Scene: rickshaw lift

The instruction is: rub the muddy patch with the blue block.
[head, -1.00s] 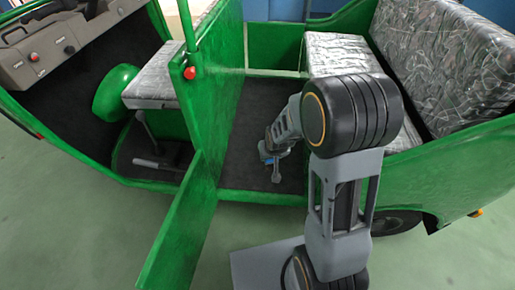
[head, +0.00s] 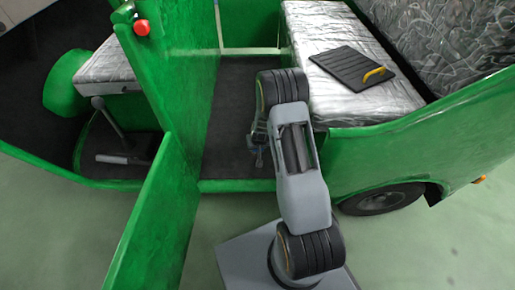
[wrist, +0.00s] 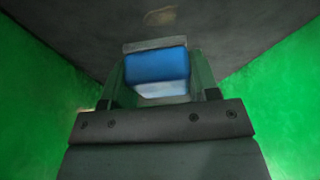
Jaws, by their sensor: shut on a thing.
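The blue block (wrist: 156,66) is between the fingers of my gripper (wrist: 158,78) in the wrist view. Its lower face looks pale. A dull brown patch (wrist: 160,16), which looks like the muddy patch, lies on the dark floor beyond the block, near the top of the wrist view. The block appears apart from the patch in the picture; I cannot tell whether it touches the floor. In the head view my gripper (head: 257,150) is low inside the green rickshaw, over its dark floor (head: 232,100). The patch and the block cannot be made out there.
Green walls flank the gripper in the wrist view. In the head view, an open green door (head: 160,215) stands left of my arm. A padded seat (head: 315,25) on the right bears a black panel (head: 345,68) with a yellow handle. A driver's seat (head: 108,66) is left.

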